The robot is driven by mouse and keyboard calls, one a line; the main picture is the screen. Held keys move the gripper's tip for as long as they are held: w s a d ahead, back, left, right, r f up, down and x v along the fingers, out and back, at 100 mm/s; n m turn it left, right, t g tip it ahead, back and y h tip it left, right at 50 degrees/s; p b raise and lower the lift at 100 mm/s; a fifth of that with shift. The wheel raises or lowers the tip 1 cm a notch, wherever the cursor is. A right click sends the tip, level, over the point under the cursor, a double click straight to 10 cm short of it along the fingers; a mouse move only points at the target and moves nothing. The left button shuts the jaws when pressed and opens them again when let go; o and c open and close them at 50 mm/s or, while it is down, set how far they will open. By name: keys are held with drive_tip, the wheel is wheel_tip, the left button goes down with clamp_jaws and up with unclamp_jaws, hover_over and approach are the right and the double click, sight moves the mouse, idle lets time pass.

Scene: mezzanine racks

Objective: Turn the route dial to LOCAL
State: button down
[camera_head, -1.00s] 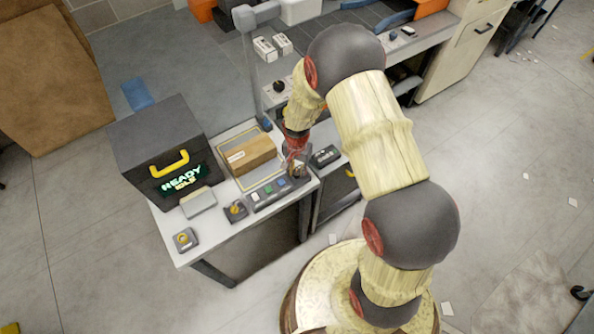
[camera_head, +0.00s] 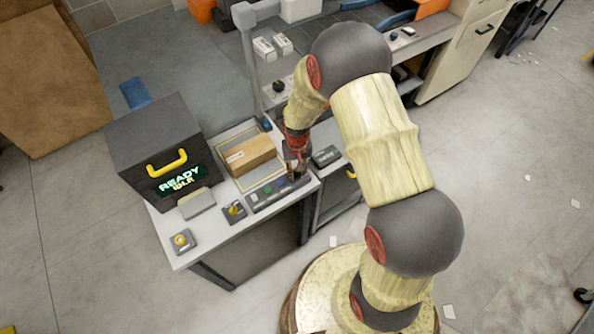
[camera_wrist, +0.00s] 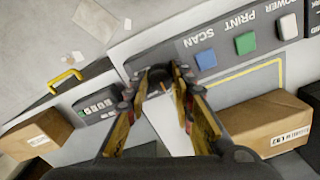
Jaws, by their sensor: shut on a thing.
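The control panel (camera_wrist: 215,55) carries buttons labelled SCAN, PRINT and POWER in the wrist view. A dark round dial (camera_wrist: 158,82) sits at the panel's end beside SCAN. My gripper (camera_wrist: 160,73) has a finger on each side of this dial and is shut on it. In the head view my gripper (camera_head: 297,172) is down at the right end of the panel (camera_head: 268,195), and the dial is hidden. I see no LOCAL mark, and the dial's setting cannot be read.
A cardboard box (camera_head: 250,155) lies behind the panel on the bench. A dark cabinet reading READY (camera_head: 155,145) stands at left. Yellow-knobbed units (camera_head: 234,211) and (camera_head: 183,241) sit at the front left. A small dark device (camera_head: 326,156) is right of my gripper.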

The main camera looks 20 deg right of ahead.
sight(297, 173)
idle(0.4)
drive_tip(key=c, duration=1.5)
unclamp_jaws()
drive_tip(key=shift+r, duration=0.1)
wheel_tip(297, 173, up, 12)
